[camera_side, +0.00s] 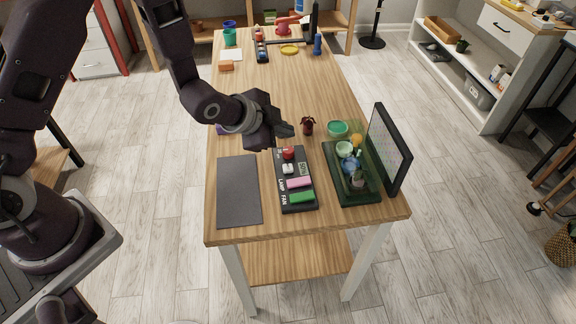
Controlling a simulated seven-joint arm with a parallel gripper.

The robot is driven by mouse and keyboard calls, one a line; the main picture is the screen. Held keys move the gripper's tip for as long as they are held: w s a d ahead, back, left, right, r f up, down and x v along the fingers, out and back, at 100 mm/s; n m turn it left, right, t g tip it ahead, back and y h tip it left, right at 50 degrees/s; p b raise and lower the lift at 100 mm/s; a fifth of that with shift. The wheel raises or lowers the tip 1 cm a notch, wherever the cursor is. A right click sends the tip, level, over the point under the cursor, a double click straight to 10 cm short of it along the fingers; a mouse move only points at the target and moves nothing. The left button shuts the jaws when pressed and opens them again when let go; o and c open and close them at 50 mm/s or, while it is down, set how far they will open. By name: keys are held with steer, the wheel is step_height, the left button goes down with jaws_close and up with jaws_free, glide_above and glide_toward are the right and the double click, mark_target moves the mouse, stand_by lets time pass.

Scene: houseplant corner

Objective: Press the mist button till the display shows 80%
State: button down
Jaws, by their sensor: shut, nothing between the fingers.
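A black control panel (307,207) lies near the front of the wooden table. It carries a red button (288,153) at its far end, a white switch (288,169), a pink button (299,182) and a green button (301,197). LAMP and FAN labels run beside the pink and green buttons; the label by the red one is too small to read. A small display (304,168) sits at the panel's right edge; it seems to show 50%, but is hard to read. My gripper (284,130) is shut and empty, just beyond the red button and apart from it.
A dark mat (238,190) lies left. A dark red pot (307,126) and a green bowl (337,128) stand near my gripper.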

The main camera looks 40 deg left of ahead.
mark_target(285, 169)
steer(key=shift+f, duration=4.4)
steer(key=shift+f, duration=0.1)
steer(key=shift+f, duration=0.3)
steer(key=shift+f, duration=0.55)
steer(key=shift+r, duration=0.95)
steer(key=shift+r, duration=2.5)
steer(key=shift+r, duration=0.1)
